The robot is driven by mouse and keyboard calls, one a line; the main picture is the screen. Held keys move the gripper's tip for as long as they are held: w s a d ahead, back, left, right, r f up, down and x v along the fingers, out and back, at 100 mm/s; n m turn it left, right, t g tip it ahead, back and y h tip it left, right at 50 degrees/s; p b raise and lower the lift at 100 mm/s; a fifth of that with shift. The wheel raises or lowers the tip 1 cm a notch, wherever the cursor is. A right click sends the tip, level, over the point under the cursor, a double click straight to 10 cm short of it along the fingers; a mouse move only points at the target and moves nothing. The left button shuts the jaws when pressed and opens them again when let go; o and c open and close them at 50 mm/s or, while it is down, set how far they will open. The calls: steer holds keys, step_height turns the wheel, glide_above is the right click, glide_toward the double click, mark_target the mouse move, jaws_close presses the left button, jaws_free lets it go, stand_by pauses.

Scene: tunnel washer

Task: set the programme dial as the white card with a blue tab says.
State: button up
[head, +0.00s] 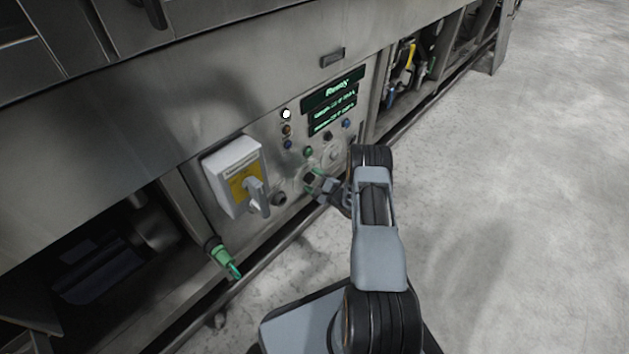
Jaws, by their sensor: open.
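The control panel (291,168) is on the side of the steel machine, left of my arm. My gripper (313,183) is open, with its fingertips at or close to the lower part of the panel. Something dark and round with green beside it shows at the fingertips; it may be the programme dial, but it is too small and partly covered to tell its setting. I cannot tell whether the jaws touch it or are around it. I do not make out a white card with a blue tab in this view.
A grey switch box (234,175) with a yellow plate and protruding handle (257,196) is left of my gripper. A dark display (333,105) with green text and several small buttons are above. A green-handled valve (224,258) sticks out lower left. Open concrete floor (520,200) lies right.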

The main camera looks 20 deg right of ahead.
steer(key=p+v, duration=0.4)
steer(key=v, duration=0.9)
steer(key=shift+s+d, duration=0.15)
steer(key=shift+s, duration=0.2)
